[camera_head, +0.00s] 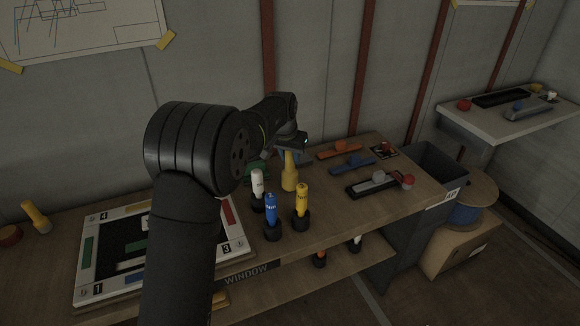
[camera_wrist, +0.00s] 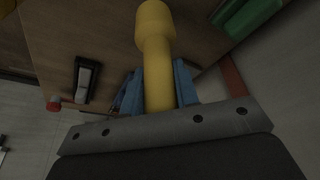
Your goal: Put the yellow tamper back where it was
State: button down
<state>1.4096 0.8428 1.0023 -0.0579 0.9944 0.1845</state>
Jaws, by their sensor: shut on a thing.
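The yellow tamper (camera_head: 289,176) is upright at the middle of the bench, behind the bottles. My gripper (camera_head: 293,157) is at its upper end, largely hidden by my arm in the head view. In the wrist view the tamper (camera_wrist: 155,40) lies between the two blue fingers (camera_wrist: 160,85), which are shut on it. Its wider end points away from the gripper. I cannot tell whether its lower end touches the bench. Another yellow piece (camera_head: 35,215) leans at the far left of the bench, beside a reddish-brown disc (camera_head: 10,235).
White (camera_head: 257,184), blue (camera_head: 271,208) and yellow (camera_head: 302,200) bottles stand in dark round bases close in front. A framed board (camera_head: 90,290) lies left. Orange (camera_head: 340,150) and blue (camera_head: 352,163) tools and a grey-and-black tool (camera_head: 375,184) lie right. A dark bin (camera_head: 437,170) stands beyond the edge.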

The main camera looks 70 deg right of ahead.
aim_at(290, 166)
jog(key=shift+f, duration=2.05)
jog(key=c, duration=1.1)
grip_release()
jog(key=v, duration=1.2)
